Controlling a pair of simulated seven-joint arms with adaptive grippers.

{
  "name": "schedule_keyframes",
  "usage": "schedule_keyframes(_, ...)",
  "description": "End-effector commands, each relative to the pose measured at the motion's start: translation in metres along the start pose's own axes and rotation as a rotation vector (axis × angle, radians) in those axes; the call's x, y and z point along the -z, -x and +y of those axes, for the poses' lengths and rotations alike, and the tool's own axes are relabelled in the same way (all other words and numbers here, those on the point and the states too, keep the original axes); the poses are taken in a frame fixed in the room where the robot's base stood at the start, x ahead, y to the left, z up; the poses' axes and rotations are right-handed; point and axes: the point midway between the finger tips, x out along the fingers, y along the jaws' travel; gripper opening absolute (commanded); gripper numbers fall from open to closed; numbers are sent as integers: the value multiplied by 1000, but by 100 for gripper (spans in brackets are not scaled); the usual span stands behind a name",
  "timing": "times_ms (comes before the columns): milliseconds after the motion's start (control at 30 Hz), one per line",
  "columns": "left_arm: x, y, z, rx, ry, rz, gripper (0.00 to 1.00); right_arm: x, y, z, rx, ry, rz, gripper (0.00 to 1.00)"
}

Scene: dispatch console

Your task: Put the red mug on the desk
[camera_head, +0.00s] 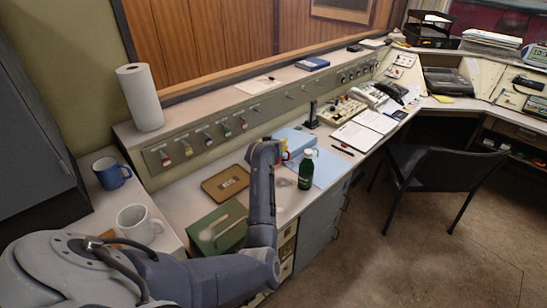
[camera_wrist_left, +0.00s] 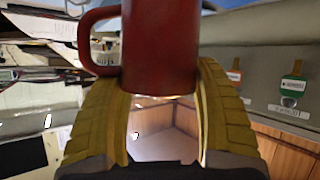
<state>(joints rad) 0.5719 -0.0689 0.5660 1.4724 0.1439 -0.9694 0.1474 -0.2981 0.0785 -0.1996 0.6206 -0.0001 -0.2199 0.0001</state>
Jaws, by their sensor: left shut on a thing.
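The red mug (camera_wrist_left: 160,45) fills the upper middle of the left wrist view, with its handle to the left. My left gripper (camera_wrist_left: 157,80) has its yellow fingers on both sides of the mug's lower part and is shut on it. In the head view the left gripper (camera_head: 283,152) is mostly hidden behind my own forearm, above the desk, and only a small bit of red shows there. The desk (camera_head: 180,198) is light grey and runs below the switch panel. My right gripper is not in view.
On the desk are a green box (camera_head: 219,230), a brown tray (camera_head: 225,183), a green bottle (camera_head: 306,169) and blue folders (camera_head: 328,169). A blue mug (camera_head: 111,173) and a white mug (camera_head: 138,224) stand at left. A paper roll (camera_head: 140,97) stands on the ledge.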

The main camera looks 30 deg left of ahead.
Motion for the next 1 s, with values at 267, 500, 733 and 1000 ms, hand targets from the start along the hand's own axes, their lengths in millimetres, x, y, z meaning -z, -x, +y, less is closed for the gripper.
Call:
schedule_keyframes(267,-17,-9,-3,1,0,2,24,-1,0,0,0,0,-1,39)
schedule_keyframes(500,-36,-18,-6,1,-1,0,24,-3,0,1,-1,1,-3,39)
schedule_keyframes(733,-54,-27,-9,0,0,1,24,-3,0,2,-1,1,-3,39)
schedule_keyframes(1000,-56,-28,-9,0,1,3,24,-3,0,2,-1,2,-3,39)
